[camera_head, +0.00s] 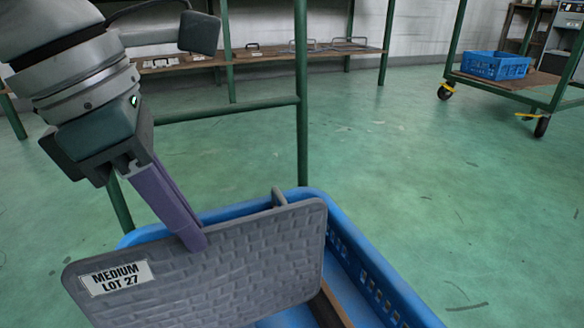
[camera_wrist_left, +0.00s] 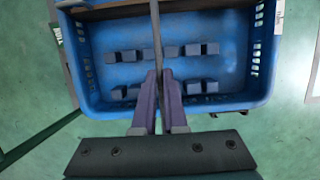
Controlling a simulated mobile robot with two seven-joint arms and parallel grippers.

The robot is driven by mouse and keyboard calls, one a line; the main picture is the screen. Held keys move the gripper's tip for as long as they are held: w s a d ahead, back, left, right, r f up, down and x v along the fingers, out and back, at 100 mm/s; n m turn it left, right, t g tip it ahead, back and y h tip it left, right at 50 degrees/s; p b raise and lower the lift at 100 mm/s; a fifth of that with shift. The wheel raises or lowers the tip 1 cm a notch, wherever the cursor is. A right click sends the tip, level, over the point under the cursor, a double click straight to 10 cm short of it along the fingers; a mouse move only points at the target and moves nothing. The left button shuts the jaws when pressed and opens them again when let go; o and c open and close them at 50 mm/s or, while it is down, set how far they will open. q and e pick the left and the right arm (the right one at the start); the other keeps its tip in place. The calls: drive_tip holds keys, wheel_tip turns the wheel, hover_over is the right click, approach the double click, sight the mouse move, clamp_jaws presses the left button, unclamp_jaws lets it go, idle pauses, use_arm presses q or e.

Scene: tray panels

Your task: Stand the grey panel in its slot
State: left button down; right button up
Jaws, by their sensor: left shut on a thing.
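The grey panel (camera_head: 235,275) has a brick-like texture, a handle loop on its top edge and a label reading MEDIUM LOT 27. My left gripper (camera_head: 197,243) has its purple fingers shut on the panel near its upper edge. The panel is tilted in the head view and overlaps the blue crate (camera_head: 380,262), hiding much of it. In the left wrist view the panel (camera_wrist_left: 156,35) shows edge-on as a thin strip between the fingers (camera_wrist_left: 159,75). Two rows of blue blocks (camera_wrist_left: 125,56) with gaps stand on the crate floor. Whether the panel's lower edge touches them is hidden.
A brown strip (camera_head: 330,306) shows low inside the crate. A green metal frame (camera_head: 302,120) stands just behind it. A shelf (camera_head: 260,58) runs along the back wall. A trolley with another blue crate (camera_head: 495,65) stands far right. The green floor right of the crate is clear.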

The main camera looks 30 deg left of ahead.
sight(156, 240)
use_arm(q)
drive_tip(key=shift+f+b, duration=2.85)
drive_tip(key=shift+f, duration=0.3)
drive_tip(key=shift+f, duration=0.15)
drive_tip(key=shift+f+b, duration=2.05)
drive_tip(key=shift+b, duration=0.15)
drive_tip(key=c, duration=0.9)
unclamp_jaws()
drive_tip(key=p+v, duration=0.7)
drive_tip(key=v, duration=0.3)
drive_tip(key=shift+a, duration=0.1)
